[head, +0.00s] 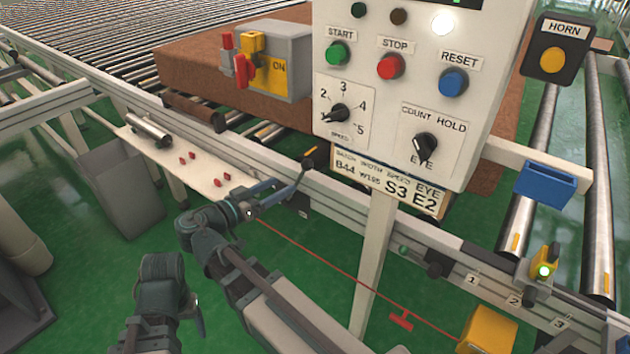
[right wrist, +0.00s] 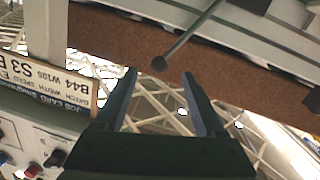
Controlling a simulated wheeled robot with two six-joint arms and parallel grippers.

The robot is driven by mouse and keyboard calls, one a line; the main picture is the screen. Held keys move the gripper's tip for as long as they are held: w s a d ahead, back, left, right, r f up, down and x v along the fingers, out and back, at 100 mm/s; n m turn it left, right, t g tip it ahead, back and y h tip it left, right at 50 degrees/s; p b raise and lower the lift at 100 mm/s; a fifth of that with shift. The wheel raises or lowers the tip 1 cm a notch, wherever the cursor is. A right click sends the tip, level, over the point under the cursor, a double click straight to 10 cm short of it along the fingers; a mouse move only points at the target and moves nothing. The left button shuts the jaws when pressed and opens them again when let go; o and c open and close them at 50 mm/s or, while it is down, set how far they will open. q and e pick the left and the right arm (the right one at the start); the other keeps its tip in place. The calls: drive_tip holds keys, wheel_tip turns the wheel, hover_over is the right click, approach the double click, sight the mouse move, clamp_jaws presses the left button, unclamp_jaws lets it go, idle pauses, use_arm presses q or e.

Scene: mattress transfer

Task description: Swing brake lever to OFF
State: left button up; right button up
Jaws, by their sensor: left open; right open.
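A thin grey lever (head: 298,181) stands at the conveyor's front rail, its pivot by a yellow mark (head: 310,156). I take it for the brake lever; no OFF label is readable beside it. In the right wrist view it is a rod (right wrist: 188,37) with a dark ball knob (right wrist: 158,63). My right gripper (head: 285,192) is open at this lever; in its wrist view the knob shows between and just beyond the two fingertips (right wrist: 160,76). Contact cannot be told. My left gripper (head: 165,310) is low at the left, open and apart from the lever.
A control panel (head: 380,150) stands right of the lever, with a job card (head: 390,183) below. A grey box with a yellow ON plate (head: 278,70) and red handles is behind. A brown mattress (head: 195,62) lies on rollers. A red cord (head: 330,268) runs along the front.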

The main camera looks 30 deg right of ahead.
drive_tip(key=shift+m+h, duration=0.6)
drive_tip(key=shift+m, duration=0.1)
drive_tip(key=x, duration=1.4)
drive_tip(key=shift+w+r+b, duration=0.35)
drive_tip(key=shift+c, duration=0.4)
clamp_jaws()
